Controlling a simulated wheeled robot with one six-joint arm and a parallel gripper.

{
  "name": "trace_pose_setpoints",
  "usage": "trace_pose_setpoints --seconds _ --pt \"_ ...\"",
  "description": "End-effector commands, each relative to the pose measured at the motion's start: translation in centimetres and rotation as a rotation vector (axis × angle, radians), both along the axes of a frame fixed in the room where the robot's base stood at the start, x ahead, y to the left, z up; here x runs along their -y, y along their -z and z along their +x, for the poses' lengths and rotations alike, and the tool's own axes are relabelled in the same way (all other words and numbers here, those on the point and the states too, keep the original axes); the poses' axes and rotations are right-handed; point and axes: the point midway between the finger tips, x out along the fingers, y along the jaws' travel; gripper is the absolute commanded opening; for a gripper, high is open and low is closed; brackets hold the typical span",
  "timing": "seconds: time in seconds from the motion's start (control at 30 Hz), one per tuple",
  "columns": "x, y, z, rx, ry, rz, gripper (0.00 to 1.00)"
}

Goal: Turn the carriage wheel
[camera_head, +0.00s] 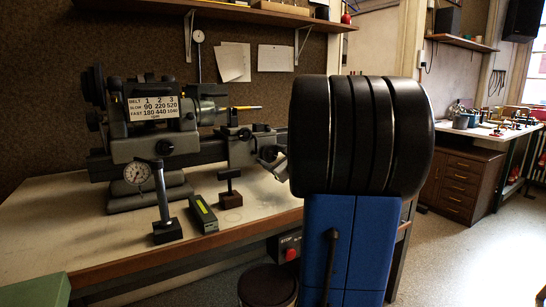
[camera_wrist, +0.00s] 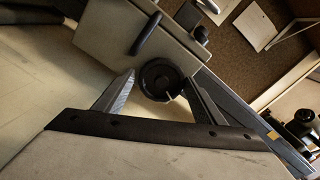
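A round black handwheel with a central hub, apparently the carriage wheel (camera_wrist: 162,84), shows in the wrist view against the pale lathe body. My gripper (camera_wrist: 159,77) is open, with one grey finger on each side of the wheel. The fingertips are close to its rim; I cannot tell whether they touch it. In the head view the lathe (camera_head: 155,130) stands on the bench, its right part hidden behind my black and blue arm. The wheel cannot be made out there.
The bench (camera_head: 60,225) carries a dial gauge on a stand (camera_head: 163,200), a box with a yellow-green strip (camera_head: 203,213) and a small dark stand (camera_head: 230,190). A red stop button (camera_head: 291,254) and a round stool (camera_head: 267,286) are at the front. Floor is clear at right.

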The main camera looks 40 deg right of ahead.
Motion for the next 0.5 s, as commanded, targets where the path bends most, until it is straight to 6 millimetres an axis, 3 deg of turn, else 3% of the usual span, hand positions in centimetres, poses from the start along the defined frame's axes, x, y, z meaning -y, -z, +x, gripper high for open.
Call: trace_pose_setpoints --seconds 0.37,0.5 --pt "0.0 0.0 -0.1 0.0 0.001 0.0 0.77" --pt "-0.2 -0.1 -1.1 0.001 0.003 0.0 0.77"
